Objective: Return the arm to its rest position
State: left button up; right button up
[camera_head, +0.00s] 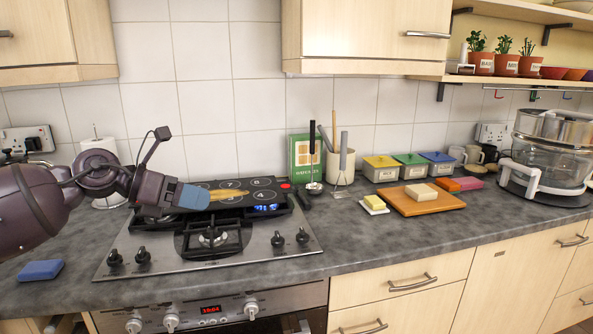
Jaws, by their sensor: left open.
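My left arm comes in from the left at about the height of the hob's back edge. Its gripper (205,196) hangs above the left part of the gas hob (283,261), pointing right. The gripper is open, and I see nothing held between its fingers. A yellow-brown object (229,194) shows just beyond the fingertips, in front of the black panel; I cannot tell whether they touch. My arm hides part of the counter and wall behind it. My right gripper is not in view.
A blue sponge (40,270) lies on the counter at left. A black panel (264,187) stands behind the hob. Utensils in a holder (341,165), a wooden board (424,206), lidded tins (437,165) and a glass-bowled appliance (546,160) stand to the right. Wall cupboards hang above.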

pick_arm(q)
jog(key=d+f+n+t+h, duration=0.2)
jog(key=d+n+t+h, duration=0.3)
jog(key=n, duration=0.7)
jog(key=s+a+f+n+t+y, duration=0.2)
jog(key=s+a+f+n+y, duration=0.15)
jog(key=f+n, duration=0.4)
jog(key=s+a+f+n+t+y, duration=0.2)
jog(key=f+n+y, duration=0.3)
jog(key=f+n, duration=0.25)
jog(key=s+a+f+n+t+y, duration=0.2)
jog(key=s+a+f+n+y, duration=0.15)
jog(key=f+n, duration=0.45)
jog(key=s+a+f+n+g+y, duration=0.1)
jog(key=s+f+n, duration=0.2)
jog(key=s+f, duration=0.3)
jog(key=s+a+f+n+g+y, duration=0.2)
jog(key=s+f, duration=0.4)
jog(key=s, duration=0.4)
jog(key=s+a+f+n+g+y+p, duration=0.1)
jog(key=s+f+n, duration=0.3)
jog(key=s, duration=0.5)
notch_tip(320, 180, down, 2)
jog(key=shift+a+f+g+y, duration=0.1)
jog(key=shift+a+g+y, duration=0.25)
jog(key=shift+y, duration=0.35)
jog(key=shift+w+d, duration=0.1)
jog(key=shift+d, duration=0.05)
